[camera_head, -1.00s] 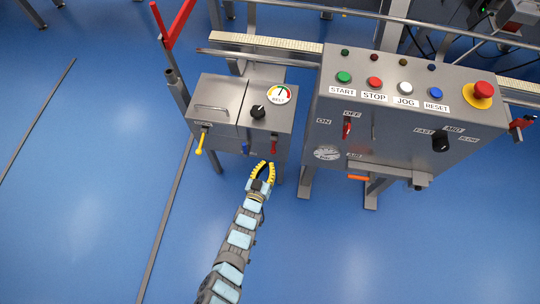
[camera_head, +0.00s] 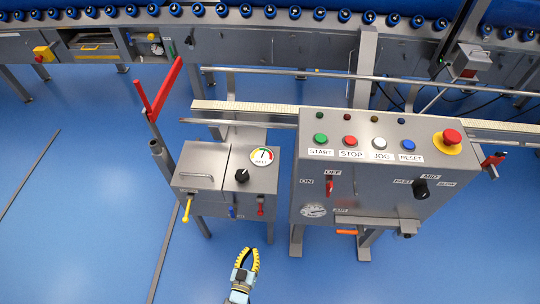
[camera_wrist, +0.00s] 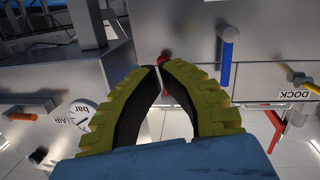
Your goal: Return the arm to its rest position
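My gripper (camera_head: 248,251) is at the bottom middle of the head view, in front of and below the small grey box (camera_head: 206,209) and apart from it. Its yellow ribbed fingers curve inward, and their tips come together with only a thin gap. In the wrist view my gripper (camera_wrist: 160,67) also shows nearly meeting tips, with nothing held between them. Most of my arm is out of the head view below the picture's edge.
A large grey control panel (camera_head: 385,195) with several buttons stands to the right. A red lever (camera_head: 168,88) rises at the left of the small box. A conveyor (camera_head: 285,45) runs along the back. Blue floor (camera_head: 75,235) is open at left.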

